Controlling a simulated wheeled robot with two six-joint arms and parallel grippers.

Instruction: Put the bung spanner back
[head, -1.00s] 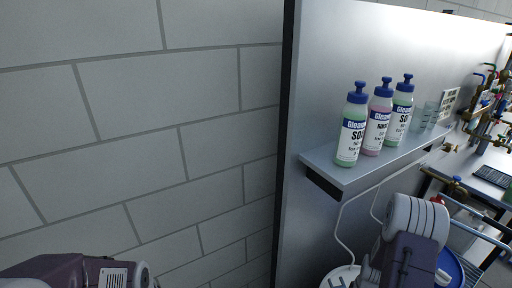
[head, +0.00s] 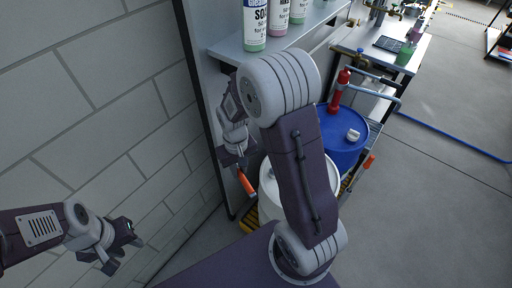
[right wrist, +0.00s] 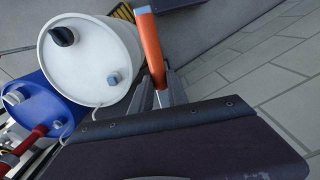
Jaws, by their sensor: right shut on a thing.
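The bung spanner, seen as an orange bar (right wrist: 150,45), sits between the fingertips of my right gripper (right wrist: 165,92) in the right wrist view. My right gripper is shut on it. In the head view the orange part (head: 246,183) hangs just below my right gripper (head: 238,158), near the wall panel and partly behind my arm. The spanner's other end is hidden. My left gripper (head: 120,255) is at the lower left by the brick wall, empty, with its fingers apart.
A white drum (right wrist: 85,60) with a black cap stands beside the spanner; a blue drum (head: 340,147) with a red fitting (head: 340,90) is next to it. A shelf (head: 225,47) with bottles (head: 256,25) is above.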

